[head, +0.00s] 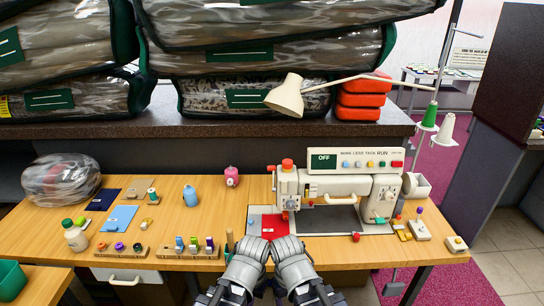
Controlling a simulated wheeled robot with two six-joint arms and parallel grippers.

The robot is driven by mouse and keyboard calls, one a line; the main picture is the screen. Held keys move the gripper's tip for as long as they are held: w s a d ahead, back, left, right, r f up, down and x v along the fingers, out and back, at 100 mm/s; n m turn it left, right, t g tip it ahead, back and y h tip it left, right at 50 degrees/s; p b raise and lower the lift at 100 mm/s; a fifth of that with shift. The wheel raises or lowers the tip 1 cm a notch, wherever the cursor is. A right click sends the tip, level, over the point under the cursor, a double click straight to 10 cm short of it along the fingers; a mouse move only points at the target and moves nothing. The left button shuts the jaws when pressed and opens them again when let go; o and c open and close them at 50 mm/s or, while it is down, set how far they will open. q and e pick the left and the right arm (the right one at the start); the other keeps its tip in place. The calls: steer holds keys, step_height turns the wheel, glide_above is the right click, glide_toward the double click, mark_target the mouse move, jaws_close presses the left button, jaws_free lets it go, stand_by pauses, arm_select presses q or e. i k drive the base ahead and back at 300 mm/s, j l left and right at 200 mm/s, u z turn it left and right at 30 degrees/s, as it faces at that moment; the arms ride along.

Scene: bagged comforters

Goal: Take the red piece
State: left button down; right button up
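A flat red piece (274,224) lies at the left of the sewing machine bed, below the machine's needle end. The off-white sewing machine (335,187) stands on the wooden table. My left gripper (252,243) and my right gripper (287,243) are side by side at the table's front edge, just in front of the red piece. They may cover its near edge. Both are seen from behind, so their finger gaps are hidden. I cannot tell whether either touches the piece.
A lamp (287,97) reaches over the machine. Bagged comforters (260,60) are stacked on the dark shelf behind. Small parts (418,230) lie right of the machine.

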mark_target(274, 227)
steer(key=i+l+u, duration=0.15)
steer(key=l+u, duration=0.25)
steer(key=i+l+u, duration=0.1)
steer(key=l+u, duration=0.65)
